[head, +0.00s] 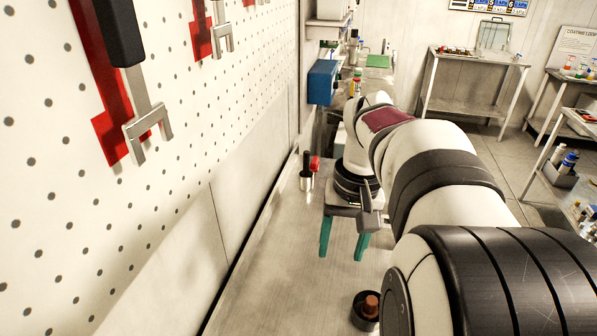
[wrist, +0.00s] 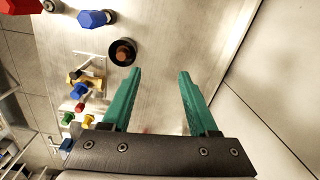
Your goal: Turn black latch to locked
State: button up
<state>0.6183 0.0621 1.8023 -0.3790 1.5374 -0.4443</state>
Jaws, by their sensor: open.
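My gripper (head: 343,243) is open and empty, its two teal fingers apart and pointing down over the metal worktop (head: 270,285). In the wrist view the fingers of my gripper (wrist: 160,73) have only bare worktop between them. No part is clearly recognisable as the black latch, and its position cannot be read. A round black fitting with a brown knob (head: 369,304) sits near the bottom of the head view. A similar black fitting with a brown knob (wrist: 123,52) shows left of the fingertips in the wrist view. A small dark upright part (head: 306,172) stands beyond the gripper, apart from it.
A white pegboard wall (head: 180,110) with hanging tools runs along the left. In the wrist view, a blue knob (wrist: 92,18), a yellow-and-dark fitting (wrist: 84,77) and several small coloured knobs lie left of the fingers. The worktop between wall and gripper is mostly clear.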

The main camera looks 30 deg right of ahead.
jog(key=s+d+f+m, duration=0.1)
jog(key=s+d+f, duration=0.15)
jog(key=d, duration=0.85)
jog(key=s+d+f+m, duration=0.1)
jog(key=s+d, duration=0.2)
jog(key=d, duration=0.9)
jog(key=shift+h, duration=0.4)
notch_tip(320, 180, down, 15)
jog(key=shift+w+a+r, duration=0.1)
grip_shut()
